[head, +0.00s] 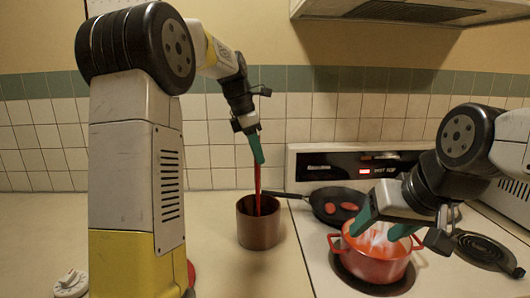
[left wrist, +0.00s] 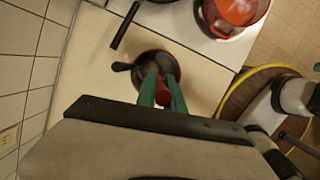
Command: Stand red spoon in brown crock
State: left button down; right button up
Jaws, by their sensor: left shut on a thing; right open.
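The brown crock (head: 258,232) stands upright on the counter, left of the stove. My left gripper (head: 257,158) is above it, with its green fingers shut on the red spoon (head: 257,181). The spoon hangs nearly upright, its lower part inside the crock's mouth. The crock wall hides its lower end, so I cannot tell whether it touches the bottom. In the left wrist view, the spoon's red end (left wrist: 163,97) shows between the fingers, with the crock (left wrist: 173,63) beyond. My right gripper (head: 382,229) is open over the red pot (head: 370,268).
A black pan (head: 325,203) with red pieces sits at the back of the stove, its handle pointing towards the crock. A bare coil burner (head: 485,247) is at the right. A small white object (head: 70,284) lies at the lower left.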

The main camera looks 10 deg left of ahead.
pick_arm(q)
jog(key=c, duration=1.4)
grip_release()
jog(key=shift+o, duration=0.2)
jog(key=shift+r, duration=0.1)
jog(key=w+v, duration=0.1)
jog(key=v, duration=0.6)
jog(key=shift+s+r, duration=0.35)
jog(key=shift+s, duration=0.15)
jog(key=shift+a, duration=0.1)
